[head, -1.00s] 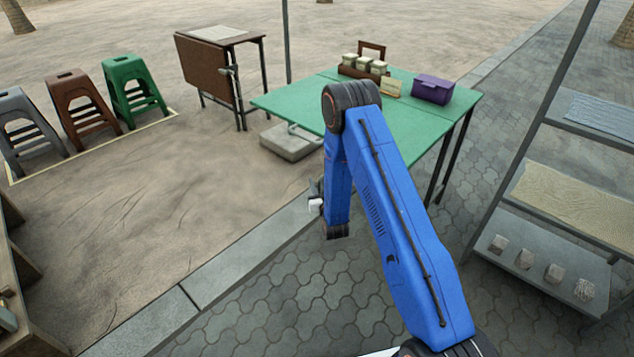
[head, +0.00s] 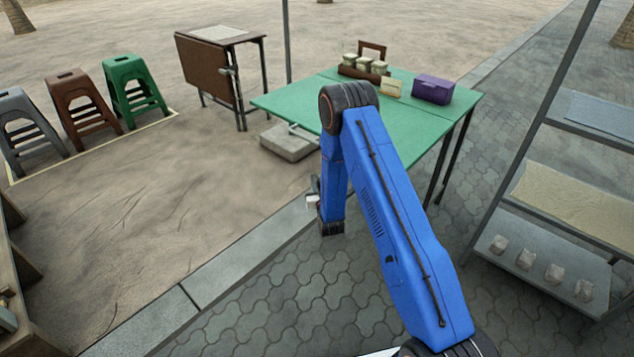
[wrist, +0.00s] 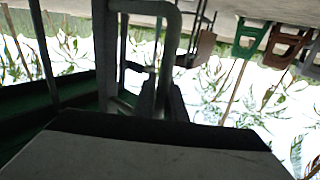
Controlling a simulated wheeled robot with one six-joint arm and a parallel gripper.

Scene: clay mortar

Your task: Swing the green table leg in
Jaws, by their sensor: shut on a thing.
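The green table (head: 300,97) stands with its top open in the head view. Dark right-hand legs (head: 455,150) show there; my blue arm hides its near left side. In the wrist view, which is upside down, its dark green underside (wrist: 60,95) is at the left. A grey tubular table leg (wrist: 176,25) bends in a loop at the top middle. My gripper (wrist: 158,85) is shut on the leg's tube, its dark fingers partly hiding the contact. In the head view my gripper is mostly hidden behind the arm.
A concrete block with a handle (head: 288,142) sits under the table's left edge. A brown folding table (head: 215,65) stands behind. A purple box (head: 433,89) and a jar rack (head: 362,70) are on the top. Shelves (head: 540,260) stand right.

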